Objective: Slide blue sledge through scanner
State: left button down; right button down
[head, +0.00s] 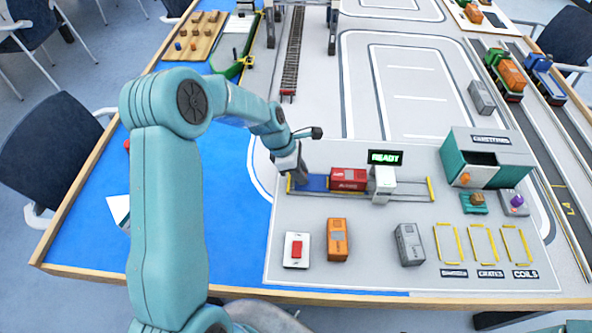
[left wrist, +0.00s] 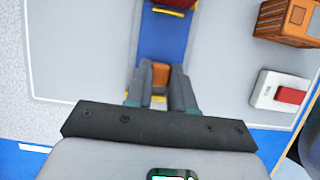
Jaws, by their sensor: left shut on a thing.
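The blue sledge (head: 313,183) lies on a yellow-edged track at the left of the scanner, with a red container (head: 348,179) on it or against its right part. The white scanner (head: 384,181) stands across the track, just right of the container. A sign (head: 385,157) behind it reads READY in green. My left gripper (head: 297,178) is at the sledge's left end. In the left wrist view its fingers (left wrist: 161,82) are shut around an orange-brown handle (left wrist: 161,74) at the end of the blue sledge (left wrist: 165,40). My right gripper is out of view.
An orange container (head: 337,240), a grey container (head: 409,244) and a red switch on a white plate (head: 297,250) stand in front of the track. A teal shed (head: 487,158) is at the right. Yellow marked bays (head: 483,243) are at front right. The track right of the scanner is clear.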

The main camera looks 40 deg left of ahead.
aim_at(347, 174)
pick_arm(q)
jog(key=w+d, duration=0.2)
jog(key=d, duration=0.1)
jog(key=w+d+p, duration=0.1)
jog(key=w+d, duration=0.1)
jog(key=d, duration=0.2)
jog(key=w+d+p, duration=0.1)
jog(key=w+d, duration=0.1)
jog(key=d, duration=0.1)
jog(key=shift+w+d+r, duration=0.1)
jog(key=shift+w+d, duration=0.25)
jog(key=shift+d, duration=0.05)
jog(key=c, duration=1)
grip_release()
jog(key=shift+o, duration=0.2)
jog(key=v, duration=1.6)
jog(key=shift+s+b, duration=0.2)
jog(key=shift+b, duration=0.2)
jog(key=shift+a+r, duration=0.1)
jog(key=shift+r, duration=0.05)
